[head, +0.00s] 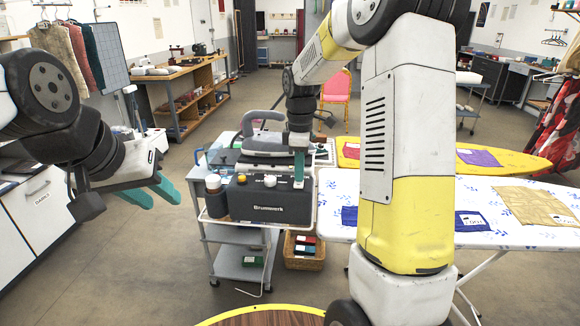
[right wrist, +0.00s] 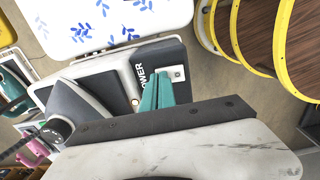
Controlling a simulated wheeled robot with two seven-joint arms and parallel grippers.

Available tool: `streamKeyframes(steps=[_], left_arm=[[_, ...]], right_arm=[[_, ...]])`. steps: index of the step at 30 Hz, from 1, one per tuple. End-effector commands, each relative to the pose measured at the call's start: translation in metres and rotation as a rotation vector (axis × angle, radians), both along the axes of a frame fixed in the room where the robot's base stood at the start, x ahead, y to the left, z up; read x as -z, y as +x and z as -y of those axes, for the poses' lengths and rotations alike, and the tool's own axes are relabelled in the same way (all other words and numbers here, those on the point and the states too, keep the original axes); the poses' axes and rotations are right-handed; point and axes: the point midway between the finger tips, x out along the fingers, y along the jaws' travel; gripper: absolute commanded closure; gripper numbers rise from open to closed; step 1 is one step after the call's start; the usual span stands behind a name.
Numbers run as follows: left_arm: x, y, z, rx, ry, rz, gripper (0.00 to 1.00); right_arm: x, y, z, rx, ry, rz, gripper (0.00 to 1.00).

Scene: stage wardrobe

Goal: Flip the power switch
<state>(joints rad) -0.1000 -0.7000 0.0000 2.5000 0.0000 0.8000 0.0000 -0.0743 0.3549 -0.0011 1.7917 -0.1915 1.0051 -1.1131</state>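The dark steam station (head: 265,200), marked Brunnmark, stands on a grey trolley with an iron (head: 270,140) on top. In the right wrist view, the word POWER is printed on its dark face beside a small pale switch plate (right wrist: 178,73). My right gripper (right wrist: 157,92) has its teal fingers together, with their tips beside that plate; I cannot tell whether they touch it. In the head view, my right gripper (head: 299,168) points down at the station's right front edge. My left gripper (head: 160,198) is in the air at the left, fingers apart and empty.
The ironing board (head: 480,238) with cloth pieces stands right of the trolley (head: 240,262). A dark bottle (head: 215,198) stands at the station's left. A basket (head: 304,257) is on the floor. Floor at left is clear.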

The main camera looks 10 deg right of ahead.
Motion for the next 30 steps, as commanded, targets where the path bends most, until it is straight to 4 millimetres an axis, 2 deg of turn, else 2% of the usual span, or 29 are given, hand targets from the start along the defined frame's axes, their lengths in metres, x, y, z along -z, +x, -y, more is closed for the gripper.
streamKeyframes(steps=[8,18,30], left_arm=[[0.0,0.0,0.0,0.0,0.0,0.0,0.64],[0.0,0.0,0.0,0.0,0.0,0.0,0.64],[0.0,0.0,0.0,0.0,0.0,0.0,0.64]], right_arm=[[0.002,-0.003,-0.001,0.0,0.0,-0.006,1.0],[-0.003,-0.016,-0.004,0.001,0.0,-0.007,1.0],[-0.008,-0.016,-0.006,0.0,0.0,-0.004,1.0]])
